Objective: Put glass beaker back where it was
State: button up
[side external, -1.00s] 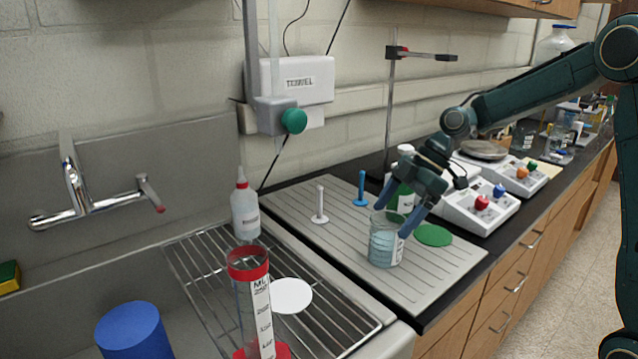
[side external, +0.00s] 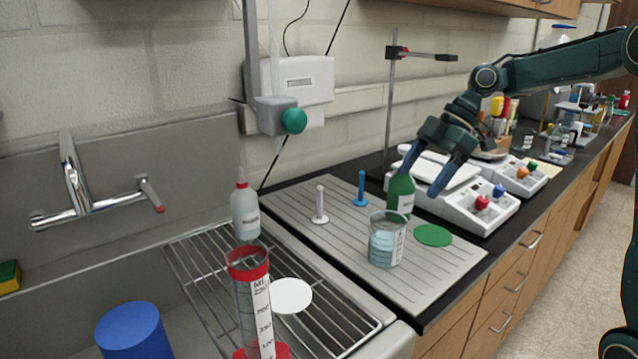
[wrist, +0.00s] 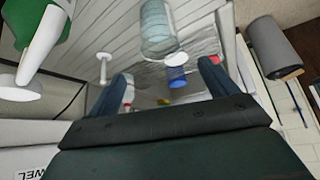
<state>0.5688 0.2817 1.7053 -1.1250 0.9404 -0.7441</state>
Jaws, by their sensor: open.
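The glass beaker (side external: 387,240), clear with pale blue liquid and a white label, stands upright on the grey ribbed board. A green disc (side external: 433,235) lies flat and bare just to its right. My gripper (side external: 421,180) is open and empty, up and to the right of the beaker, apart from it, in front of the white balance. In the wrist view the open fingers (wrist: 166,75) frame empty space. A clear vessel there, which looks like the beaker (wrist: 157,30), lies beyond them near the top.
A green bottle (side external: 400,193) stands close behind the beaker. White (side external: 320,207) and blue (side external: 361,190) pegs stand on the board (side external: 345,258). A red-rimmed cylinder (side external: 250,300) and white disc (side external: 291,295) are on the rack. Balances (side external: 470,200) line the right.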

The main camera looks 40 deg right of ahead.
jog(key=shift+a, duration=0.1)
dwell(0.3)
jog(key=s+a+r+m+t+h, duration=0.1)
jog(key=s+a+r+m+h, duration=0.2)
jog(key=s+a+m, duration=0.45)
jog(key=s+f+m+t+h, duration=0.1)
jog(key=s+m, duration=0.2)
jog(key=s, duration=0.4)
jog(key=s+d+f+m+t+h, duration=0.1)
jog(key=s+f+m+h, duration=0.1)
jog(key=s, duration=0.6)
jog(key=shift+f+m, duration=0.3)
jog(key=shift+m, duration=0.25)
